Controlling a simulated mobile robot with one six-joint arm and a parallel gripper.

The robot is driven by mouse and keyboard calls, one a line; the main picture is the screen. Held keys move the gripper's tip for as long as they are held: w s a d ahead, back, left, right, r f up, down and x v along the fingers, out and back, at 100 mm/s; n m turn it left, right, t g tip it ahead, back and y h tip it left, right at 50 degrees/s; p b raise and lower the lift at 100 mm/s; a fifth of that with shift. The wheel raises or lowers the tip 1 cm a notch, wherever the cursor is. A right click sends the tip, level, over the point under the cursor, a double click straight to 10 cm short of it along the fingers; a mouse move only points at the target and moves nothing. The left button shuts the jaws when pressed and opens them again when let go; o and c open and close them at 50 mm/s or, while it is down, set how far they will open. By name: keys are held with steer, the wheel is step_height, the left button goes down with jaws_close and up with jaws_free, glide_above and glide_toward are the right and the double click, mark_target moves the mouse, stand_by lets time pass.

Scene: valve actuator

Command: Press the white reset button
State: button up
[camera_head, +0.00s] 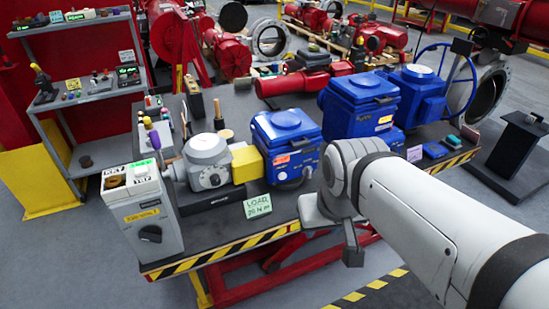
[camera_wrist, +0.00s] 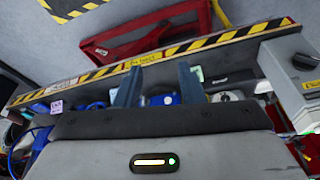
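A grey control box (camera_head: 150,222) stands at the left front corner of the workbench. Its top carries a brown knob (camera_head: 115,181), a pale white button-like part (camera_head: 140,171) and small labels; the print is too small to read. The box also shows at the right edge of the wrist view (camera_wrist: 293,72); its top controls are not clear there. My gripper (camera_wrist: 158,88) has its two fingers apart with nothing held between them. In the head view my gripper hangs at the bench's front edge, well right of the box and touching nothing I can see.
The workbench (camera_head: 225,237) has a striped front edge and red legs. Blue actuators (camera_head: 287,148) (camera_head: 358,105), a grey actuator (camera_head: 207,163), a yellow block (camera_head: 246,165) and a green-lettered card (camera_head: 257,205) stand on it. A shelf (camera_head: 90,88) stands behind left.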

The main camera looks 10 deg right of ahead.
jaws_close()
stand_by(1.4)
